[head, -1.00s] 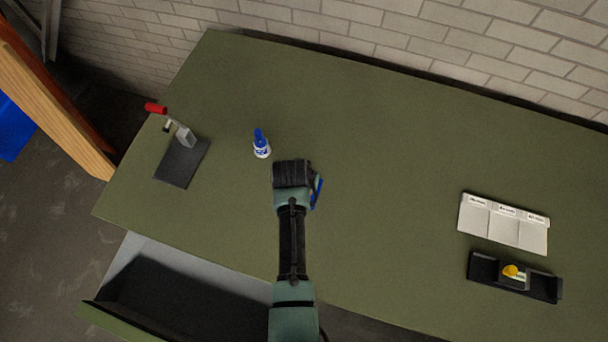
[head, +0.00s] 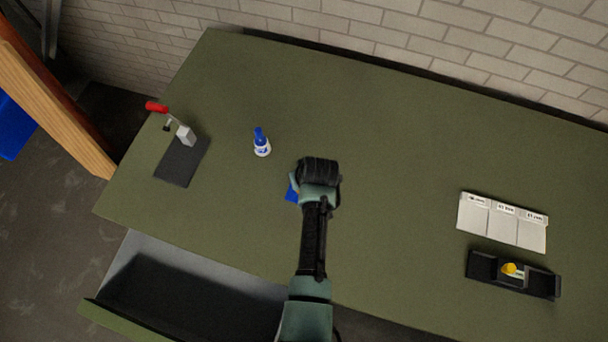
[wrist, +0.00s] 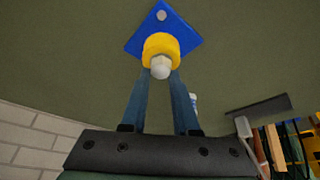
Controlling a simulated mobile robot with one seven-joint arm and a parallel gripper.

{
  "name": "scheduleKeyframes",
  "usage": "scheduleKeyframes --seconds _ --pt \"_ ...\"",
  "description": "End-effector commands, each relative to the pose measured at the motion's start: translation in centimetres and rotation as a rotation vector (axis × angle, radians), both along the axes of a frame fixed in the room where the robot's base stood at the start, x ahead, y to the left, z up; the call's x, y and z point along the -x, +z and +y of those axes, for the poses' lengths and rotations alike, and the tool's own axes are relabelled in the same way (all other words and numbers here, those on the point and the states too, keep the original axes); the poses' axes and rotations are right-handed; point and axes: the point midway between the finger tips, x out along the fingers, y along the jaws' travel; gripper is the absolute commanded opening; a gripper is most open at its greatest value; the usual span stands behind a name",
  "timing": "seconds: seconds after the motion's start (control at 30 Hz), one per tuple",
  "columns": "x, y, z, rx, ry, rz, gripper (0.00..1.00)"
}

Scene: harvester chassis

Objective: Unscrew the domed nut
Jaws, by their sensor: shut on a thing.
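In the wrist view, a pale rounded piece (wrist: 160,70), which looks like the domed nut, sits between my fingertips at a thick yellow round part (wrist: 161,46). The yellow part is on a blue plate (wrist: 187,30) over the green table. My gripper (wrist: 161,80) is shut on the pale piece, one finger on each side. In the head view my gripper (head: 318,172) hides the nut and the yellow part. Only a corner of the blue plate (head: 292,194) shows to its left. I cannot tell how far the nut is unscrewed.
A blue-and-white bottle (head: 262,144) stands left of my gripper. A dark plate (head: 182,162) with a red-handled clamp (head: 157,107) is further left. A white labelled tray (head: 503,224) and a black holder with a yellow piece (head: 511,270) are at right. An open drawer (head: 185,300) is at front left.

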Motion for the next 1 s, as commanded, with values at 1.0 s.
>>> scheduleKeyframes --seconds 1.0 --pt "-0.06 -0.16 -0.07 0.001 0.549 -0.001 0.00"
